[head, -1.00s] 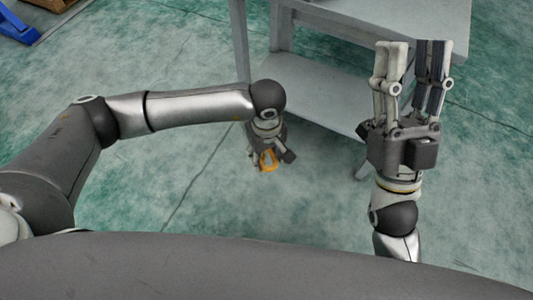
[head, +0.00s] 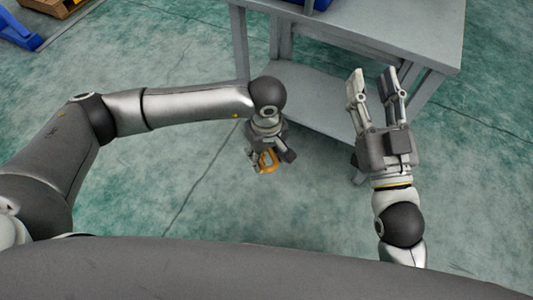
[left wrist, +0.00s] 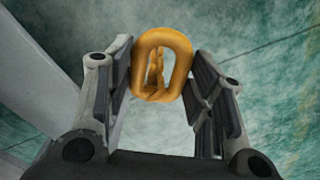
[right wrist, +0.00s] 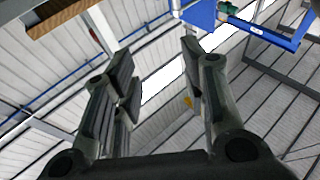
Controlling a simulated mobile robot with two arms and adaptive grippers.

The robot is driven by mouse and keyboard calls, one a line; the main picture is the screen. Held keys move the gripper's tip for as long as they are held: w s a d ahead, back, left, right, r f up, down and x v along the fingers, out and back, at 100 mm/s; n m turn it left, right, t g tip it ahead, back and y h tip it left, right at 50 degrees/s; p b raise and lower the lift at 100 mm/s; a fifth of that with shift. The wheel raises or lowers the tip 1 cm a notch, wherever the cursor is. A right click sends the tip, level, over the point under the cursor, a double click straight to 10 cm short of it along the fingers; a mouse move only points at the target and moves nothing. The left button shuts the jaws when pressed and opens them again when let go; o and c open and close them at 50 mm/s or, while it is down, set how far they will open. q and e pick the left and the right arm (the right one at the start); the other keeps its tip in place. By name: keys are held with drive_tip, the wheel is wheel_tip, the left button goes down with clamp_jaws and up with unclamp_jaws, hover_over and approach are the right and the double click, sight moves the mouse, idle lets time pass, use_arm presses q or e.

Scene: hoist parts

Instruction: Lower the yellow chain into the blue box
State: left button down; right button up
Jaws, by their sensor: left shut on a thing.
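The yellow chain (head: 268,162) shows as a small orange-yellow link below my left gripper (head: 270,157) in the head view. In the left wrist view the links (left wrist: 162,62) sit between the two finger pads, and my left gripper (left wrist: 162,75) is shut on the chain. The rest of the chain is hidden behind the front link. A blue thing (head: 307,3), perhaps the blue box, is cut off by the top edge above the grey table. My right gripper (head: 372,73) is open and empty, its fingers apart; it also shows open in the right wrist view (right wrist: 158,70).
The grey table (head: 420,52) with a lower shelf (head: 310,98) stands ahead, close to both grippers. Green floor (head: 190,190) lies clear below my left arm. Blue equipment (head: 18,30) and a wooden pallet (head: 45,6) are at the far left.

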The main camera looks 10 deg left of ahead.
drive_tip(key=s+d+f+g+h+p, duration=0.2)
drive_tip(key=f+g, duration=0.3)
drive_tip(key=f, duration=0.3)
drive_tip(key=s+d+f+g+h+p, duration=0.1)
drive_tip(key=f+g+p, duration=0.1)
drive_tip(key=f+g, duration=0.4)
drive_tip(key=s+d+f+g+h+p, duration=0.3)
drive_tip(key=s+f+g, duration=0.35)
drive_tip(key=s, duration=0.65)
wheel_tip(320, 180, down, 19)
drive_tip(key=s+d+g+y+p, duration=0.1)
drive_tip(key=s+p, duration=0.1)
drive_tip(key=p, duration=0.5)
drive_tip(key=s+d+f+g+p, duration=0.1)
drive_tip(key=s+d+f+p, duration=0.15)
drive_tip(key=s+f, duration=0.45)
drive_tip(key=s+d+f+g+p, duration=0.1)
drive_tip(key=s+f+p, duration=0.3)
drive_tip(key=s, duration=0.7)
use_arm(q)
wheel_tip(320, 180, up, 52)
drive_tip(key=p, duration=0.4)
use_arm(e)
drive_tip(key=shift+w+r, duration=0.2)
drive_tip(key=shift+r, duration=0.55)
drive_tip(key=shift+w+r, duration=0.25)
drive_tip(key=shift+r, duration=0.5)
drive_tip(key=shift+w+r, duration=0.2)
drive_tip(key=shift+r, duration=0.55)
